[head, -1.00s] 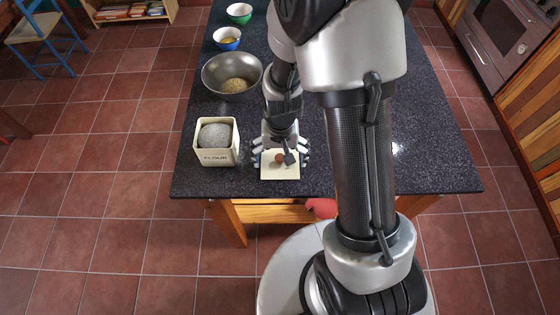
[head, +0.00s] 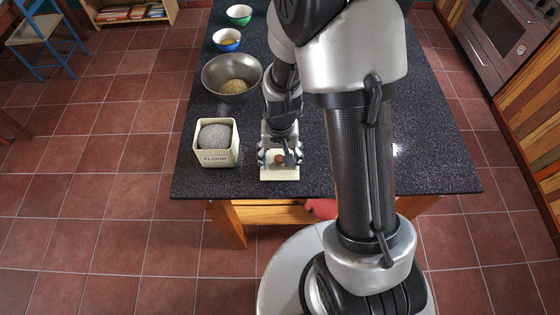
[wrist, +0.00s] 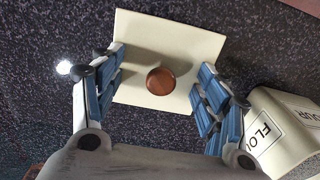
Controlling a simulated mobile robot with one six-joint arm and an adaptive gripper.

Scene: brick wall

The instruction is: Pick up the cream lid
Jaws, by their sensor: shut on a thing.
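The cream lid (head: 280,174) is a flat, square plate with a round brown knob (head: 280,160) at its middle. It is at the near edge of the dark counter, to the right of the flour canister. My gripper (head: 279,157) is over the lid, its fingers pointing down and closed in on it. In the wrist view the lid (wrist: 170,38) shows between my blue-padded fingers, one on each side of the knob (wrist: 161,80). My gripper is shut on the lid; the exact contact points are hard to see. Whether the lid touches the counter is unclear.
The cream flour canister (head: 217,157), open on top with a grey round thing (head: 214,135) inside, stands close to the left. The counter's near edge is close.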

